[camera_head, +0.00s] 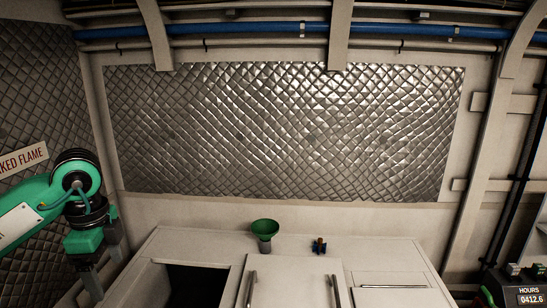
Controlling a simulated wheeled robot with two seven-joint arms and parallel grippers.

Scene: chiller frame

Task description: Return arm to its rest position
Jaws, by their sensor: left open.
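My left arm comes in from the left edge, green with dark joints, and is bent downward at the wrist. Its gripper (93,279) points down at the lower left, in front of the quilted side wall and left of the white cabinet. The fingers are small and dark in the picture, and they are open with nothing seen between them. My right gripper does not show clearly anywhere in the view.
The white cabinet (204,245) has a dark opening at its left and handled panels. An hours meter (529,299) sits at lower right. Blue pipe (260,29) runs overhead.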

